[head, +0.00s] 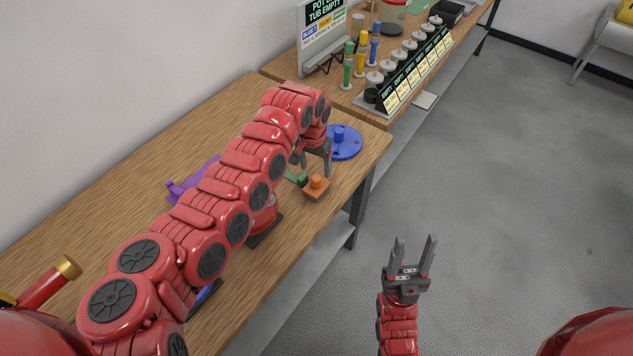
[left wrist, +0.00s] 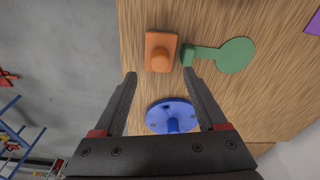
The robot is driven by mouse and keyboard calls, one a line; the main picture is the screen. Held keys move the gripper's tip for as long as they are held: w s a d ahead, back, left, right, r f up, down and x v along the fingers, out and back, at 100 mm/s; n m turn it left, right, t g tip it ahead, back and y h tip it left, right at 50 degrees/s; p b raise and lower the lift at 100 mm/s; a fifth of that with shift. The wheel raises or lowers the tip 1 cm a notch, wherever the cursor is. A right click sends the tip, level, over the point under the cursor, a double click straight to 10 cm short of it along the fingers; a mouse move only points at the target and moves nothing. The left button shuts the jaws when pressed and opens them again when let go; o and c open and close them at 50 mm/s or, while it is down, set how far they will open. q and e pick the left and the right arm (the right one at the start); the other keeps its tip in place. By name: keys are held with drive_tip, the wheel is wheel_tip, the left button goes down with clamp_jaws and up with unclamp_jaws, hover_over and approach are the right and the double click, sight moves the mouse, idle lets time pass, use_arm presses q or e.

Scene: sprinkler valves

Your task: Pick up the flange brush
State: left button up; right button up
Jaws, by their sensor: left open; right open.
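No part is labelled as the flange brush, and I cannot tell for certain which one it is. An orange block with a round knob (head: 317,189) lies near the front edge of the wooden bench; it also shows in the left wrist view (left wrist: 160,62). My left gripper (head: 314,170) is open and points down above the bench by this block. In the left wrist view the block lies just beyond the open fingertips (left wrist: 160,73), with nothing between the fingers gripped. My right gripper (head: 415,238) is open and empty over the floor, away from the bench.
A green paddle-shaped piece (left wrist: 236,55) lies beside the orange block. A blue disc with a post (head: 350,145) lies behind the gripper. A purple part (head: 185,187) is partly hidden by my left arm. Valves and a sign (head: 322,28) stand on the far bench.

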sight(317, 178)
use_arm(q)
drive_tip(key=shift+f, duration=0.65)
drive_tip(key=shift+d+f+p, duration=0.1)
drive_tip(key=shift+f+p, duration=0.3)
drive_tip(key=shift+p, duration=0.3)
drive_tip(key=shift+w+f, duration=0.2)
drive_tip(key=shift+f, duration=0.9)
drive_tip(key=shift+w+f, duration=0.15)
drive_tip(key=shift+f, duration=0.95)
drive_tip(key=shift+d, duration=0.1)
clamp_jaws()
